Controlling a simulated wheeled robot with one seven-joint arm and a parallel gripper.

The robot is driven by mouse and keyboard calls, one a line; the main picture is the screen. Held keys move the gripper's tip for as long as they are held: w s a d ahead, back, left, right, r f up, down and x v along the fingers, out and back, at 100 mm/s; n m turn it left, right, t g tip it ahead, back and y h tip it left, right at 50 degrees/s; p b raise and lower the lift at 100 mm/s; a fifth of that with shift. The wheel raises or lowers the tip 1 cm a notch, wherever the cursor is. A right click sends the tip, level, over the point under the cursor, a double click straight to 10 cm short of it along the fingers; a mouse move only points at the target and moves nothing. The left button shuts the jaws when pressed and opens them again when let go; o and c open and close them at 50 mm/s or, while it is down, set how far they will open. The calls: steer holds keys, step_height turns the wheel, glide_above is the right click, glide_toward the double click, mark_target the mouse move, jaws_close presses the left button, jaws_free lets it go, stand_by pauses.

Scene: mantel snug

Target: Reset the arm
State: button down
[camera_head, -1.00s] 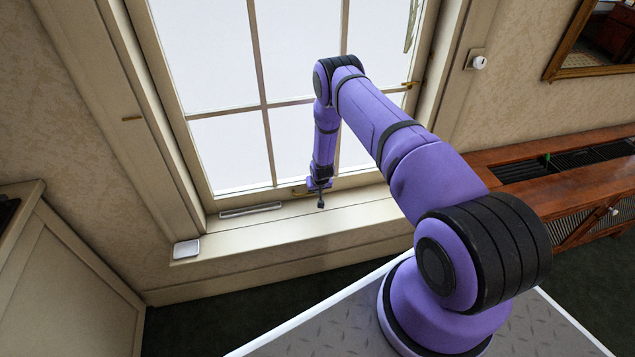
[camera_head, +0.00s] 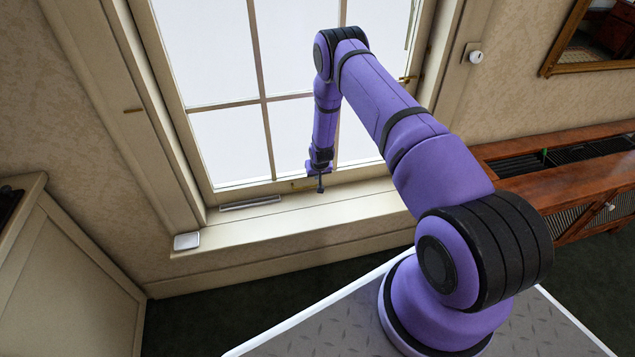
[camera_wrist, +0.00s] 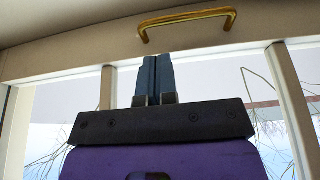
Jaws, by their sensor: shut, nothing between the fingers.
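My purple arm reaches from its base up and over toward the window, then bends down. My gripper (camera_head: 320,184) hangs in front of the lower window rail, just above the sill (camera_head: 290,222). In the wrist view my gripper (camera_wrist: 155,75) has its two dark fingers pressed together with nothing between them. A brass window handle (camera_wrist: 187,22) lies beyond the fingertips in the wrist view, apart from them. In the head view the handle (camera_head: 300,185) is partly hidden behind my gripper.
The window frame (camera_head: 190,150) stands close around the gripper. A small white box (camera_head: 187,241) sits at the sill's left end. A wooden cabinet (camera_head: 560,180) with grilles is at the right, and a pale panelled cabinet (camera_head: 70,270) at the left. Dark floor lies between.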

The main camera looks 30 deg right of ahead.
steer(key=s+a+r, duration=0.3)
steer(key=r, duration=1.3)
steer(key=s+a+r+n, duration=0.1)
steer(key=s+a+r, duration=0.15)
steer(key=r, duration=1.35)
steer(key=s+a+r, duration=0.3)
steer(key=s+r, duration=0.1)
steer(key=r, duration=1.3)
steer(key=s+a+r+n+t+y, duration=0.1)
steer(key=s+a+r, duration=0.3)
steer(key=s+r, duration=1)
steer(key=s+a+r, duration=0.1)
steer(key=s, duration=1)
steer(key=s+a+r+n, duration=0.1)
steer(key=s+r, duration=0.1)
steer(key=s, duration=0.9)
steer(key=shift+s+a, duration=0.2)
steer(key=shift+a, duration=0.15)
steer(key=shift+w, duration=0.1)
